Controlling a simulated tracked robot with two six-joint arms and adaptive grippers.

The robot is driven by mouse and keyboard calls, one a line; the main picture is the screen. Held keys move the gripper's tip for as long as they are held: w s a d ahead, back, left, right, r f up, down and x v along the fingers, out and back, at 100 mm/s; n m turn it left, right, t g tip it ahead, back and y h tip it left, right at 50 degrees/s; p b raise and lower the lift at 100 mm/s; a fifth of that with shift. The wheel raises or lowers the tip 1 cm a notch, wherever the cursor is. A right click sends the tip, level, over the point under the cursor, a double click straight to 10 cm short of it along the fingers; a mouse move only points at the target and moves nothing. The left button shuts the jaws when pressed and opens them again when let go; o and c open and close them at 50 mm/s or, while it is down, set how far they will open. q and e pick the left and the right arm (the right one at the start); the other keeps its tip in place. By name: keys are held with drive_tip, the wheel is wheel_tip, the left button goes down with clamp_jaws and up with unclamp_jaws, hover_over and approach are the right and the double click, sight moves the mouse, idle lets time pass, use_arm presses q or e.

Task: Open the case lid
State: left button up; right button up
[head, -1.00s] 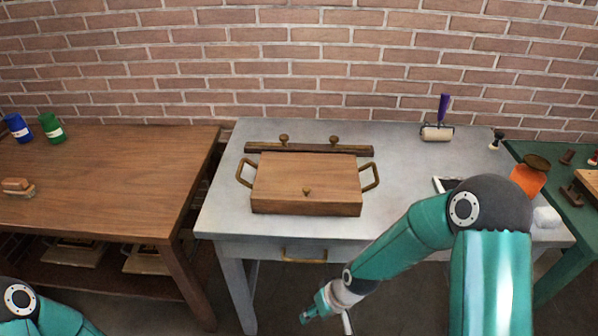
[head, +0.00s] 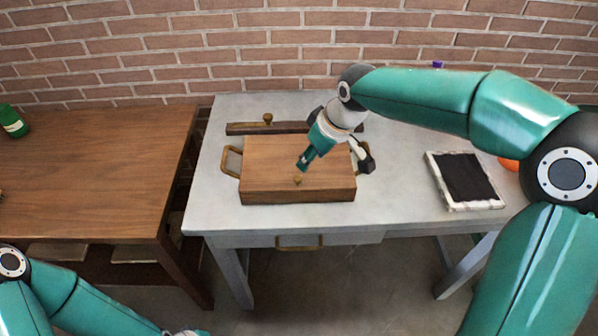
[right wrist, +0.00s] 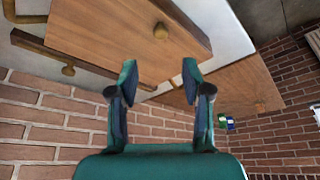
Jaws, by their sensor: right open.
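The wooden case (head: 275,160) lies on the grey metal table with its lid flat and shut. A small brass knob (head: 297,180) is near the lid's front edge. A brass handle (head: 231,162) is at its left side; the right handle is partly hidden by my gripper. My right gripper (head: 335,163) is over the right part of the case, fingers spread and empty. In the right wrist view, the case (right wrist: 115,32) and its knob (right wrist: 161,31) are beyond the open fingertips (right wrist: 160,75), with a gap between. My left arm shows at lower left; its gripper is not clearly seen.
A dark bar (head: 250,128) with a brass knob (head: 267,118) lies behind the case. A white-framed black pad (head: 463,178) is on the table's right. A wooden table (head: 90,170) stands at left, with a green jar (head: 13,122). The grey table's front strip is clear.

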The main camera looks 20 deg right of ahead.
sight(298, 177)
drive_tip(key=p+x, duration=0.1)
drive_tip(key=x, duration=0.9)
clamp_jaws()
